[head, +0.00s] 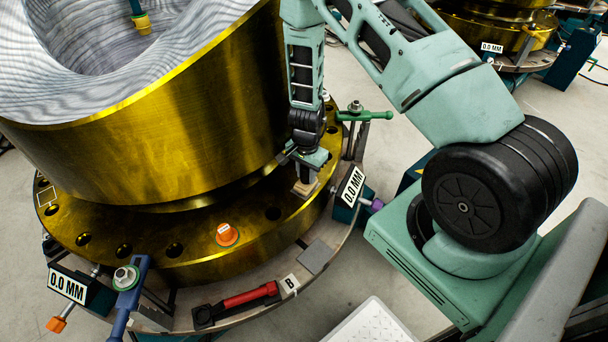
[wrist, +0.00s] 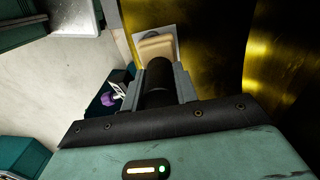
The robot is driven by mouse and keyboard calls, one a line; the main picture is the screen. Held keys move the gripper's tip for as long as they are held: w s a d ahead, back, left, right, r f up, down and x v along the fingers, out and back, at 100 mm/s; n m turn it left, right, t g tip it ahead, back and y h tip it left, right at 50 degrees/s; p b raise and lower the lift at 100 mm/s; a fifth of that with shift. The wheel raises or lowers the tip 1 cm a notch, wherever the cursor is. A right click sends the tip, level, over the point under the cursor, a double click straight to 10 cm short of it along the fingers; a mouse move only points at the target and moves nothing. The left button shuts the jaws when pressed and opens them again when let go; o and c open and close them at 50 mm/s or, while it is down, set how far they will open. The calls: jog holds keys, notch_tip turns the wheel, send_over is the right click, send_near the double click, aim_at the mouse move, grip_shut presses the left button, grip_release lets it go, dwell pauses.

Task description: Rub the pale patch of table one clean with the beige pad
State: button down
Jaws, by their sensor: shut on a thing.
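My gripper (head: 305,165) points down over the brass flange at the right side of the big ring. It is shut on the beige pad (head: 303,188), by a dark round grip between the fingers in the wrist view. The pad (wrist: 157,47) is low at the flange surface and looks to be touching it. In the wrist view a pale square patch (wrist: 170,30) shows around the pad's far edges. The pad and fingers hide most of this patch, and how pale the covered part is cannot be told.
The tall brass ring (head: 190,130) stands close left of my gripper. An orange-capped plug (head: 227,235) stands on the flange. A green clamp (head: 362,115) and a "0.0 MM" gauge (head: 350,188) are at right. A red-handled tool (head: 245,299) and a grey square (head: 317,257) lie on the rim.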

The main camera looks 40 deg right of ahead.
jog(key=shift+w+d, duration=0.1)
jog(key=shift+d, duration=0.4)
jog(key=shift+f, duration=0.1)
jog(key=shift+s+a, duration=0.2)
jog(key=shift+a, duration=0.4)
jog(key=shift+s+a, duration=0.15)
jog(key=shift+a, duration=0.4)
jog(key=shift+d, duration=0.1)
jog(key=shift+w+d, duration=0.2)
jog(key=shift+d, duration=0.3)
jog(key=shift+w+d, duration=0.2)
jog(key=shift+d, duration=0.3)
